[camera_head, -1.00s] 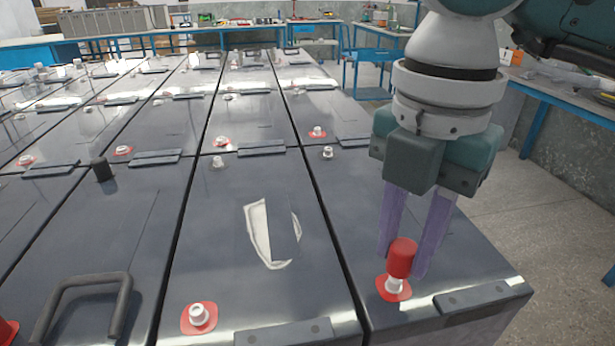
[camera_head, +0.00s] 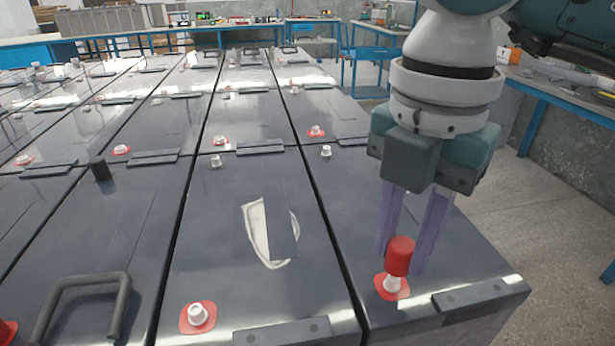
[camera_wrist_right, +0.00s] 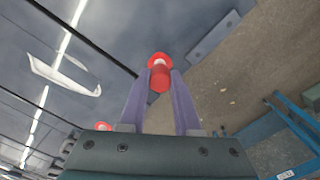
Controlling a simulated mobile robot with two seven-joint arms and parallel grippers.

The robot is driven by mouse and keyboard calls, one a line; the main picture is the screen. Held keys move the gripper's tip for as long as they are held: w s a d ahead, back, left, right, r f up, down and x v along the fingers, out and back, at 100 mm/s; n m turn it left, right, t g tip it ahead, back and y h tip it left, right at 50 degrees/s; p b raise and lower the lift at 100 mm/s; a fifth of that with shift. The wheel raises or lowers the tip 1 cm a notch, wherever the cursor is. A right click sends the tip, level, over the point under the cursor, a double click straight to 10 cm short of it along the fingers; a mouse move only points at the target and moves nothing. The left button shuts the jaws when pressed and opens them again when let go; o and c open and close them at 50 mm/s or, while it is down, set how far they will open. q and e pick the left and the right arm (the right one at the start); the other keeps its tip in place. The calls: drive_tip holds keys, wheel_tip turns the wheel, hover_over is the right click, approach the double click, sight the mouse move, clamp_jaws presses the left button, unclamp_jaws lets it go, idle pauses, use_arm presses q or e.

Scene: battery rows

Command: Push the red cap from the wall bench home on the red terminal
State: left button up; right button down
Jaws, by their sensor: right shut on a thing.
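My right gripper (camera_head: 408,262) points down over the near right battery (camera_head: 350,215). Its purple fingers are shut on the red cap (camera_head: 400,256), which also shows between the fingertips in the right wrist view (camera_wrist_right: 160,79). The cap is slightly tilted in the head view. Just below it is the white post of the red terminal (camera_head: 391,288), on a red base; part of the white post shows under the cap. I cannot tell whether cap and post touch. The red base also shows beyond the cap in the right wrist view (camera_wrist_right: 157,58). My left gripper is not in view.
Neighbouring batteries carry bare white terminals, one on a red base (camera_head: 198,317) to the left. A black cap (camera_head: 101,168) and a black handle (camera_head: 85,300) stand farther left. A blue-framed bench (camera_head: 560,95) stands at the right wall, with open floor (camera_head: 500,205) between.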

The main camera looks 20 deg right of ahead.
drive_tip(key=shift+f, duration=0.1)
drive_tip(key=shift+f+b, duration=0.35)
drive_tip(key=shift+f, duration=0.3)
idle(0.4)
drive_tip(key=shift+f+b, duration=0.2)
drive_tip(key=shift+b, duration=0.2)
drive_tip(key=shift+f, duration=0.2)
idle(0.4)
drive_tip(key=shift+f+b, duration=0.3)
drive_tip(key=shift+b, duration=0.1)
idle(0.4)
